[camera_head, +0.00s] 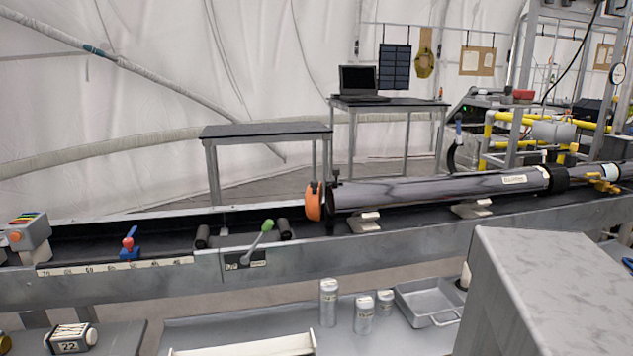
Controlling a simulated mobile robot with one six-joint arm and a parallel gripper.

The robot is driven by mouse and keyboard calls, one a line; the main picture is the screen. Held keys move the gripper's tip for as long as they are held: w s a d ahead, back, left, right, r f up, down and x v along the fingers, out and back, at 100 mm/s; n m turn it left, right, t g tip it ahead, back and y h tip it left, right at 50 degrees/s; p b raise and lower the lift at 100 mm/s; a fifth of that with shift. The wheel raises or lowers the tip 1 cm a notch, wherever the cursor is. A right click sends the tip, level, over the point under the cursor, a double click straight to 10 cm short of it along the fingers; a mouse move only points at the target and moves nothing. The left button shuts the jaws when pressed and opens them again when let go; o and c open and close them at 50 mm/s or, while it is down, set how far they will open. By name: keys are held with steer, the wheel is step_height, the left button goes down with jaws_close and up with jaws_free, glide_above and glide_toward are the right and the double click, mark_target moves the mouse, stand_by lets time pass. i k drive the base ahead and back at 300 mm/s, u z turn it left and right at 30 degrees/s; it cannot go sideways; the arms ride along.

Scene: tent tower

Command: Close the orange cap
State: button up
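The orange cap (314,202) is a round disc at the left end of a long dark glossy tube (430,190). It stands upright, close to the tube's dark end ring (329,205). I cannot tell whether it is fully seated or slightly apart from the ring. A small dark fitting sticks up by the ring. My gripper is not in view.
The tube rests on light supports (364,222) along a grey metal bench (150,277). The bench carries a green-handled lever (262,238), a blue-and-red valve (130,245) and a button box (28,235). A grey block (555,290) fills the right foreground. Metal canisters (328,302) stand below.

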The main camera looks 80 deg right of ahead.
mark_target(314, 196)
steer(key=z, duration=0.15)
steer(key=k, duration=1.75)
steer(key=u, duration=0.65)
steer(key=i, duration=1)
steer(key=u, duration=0.1)
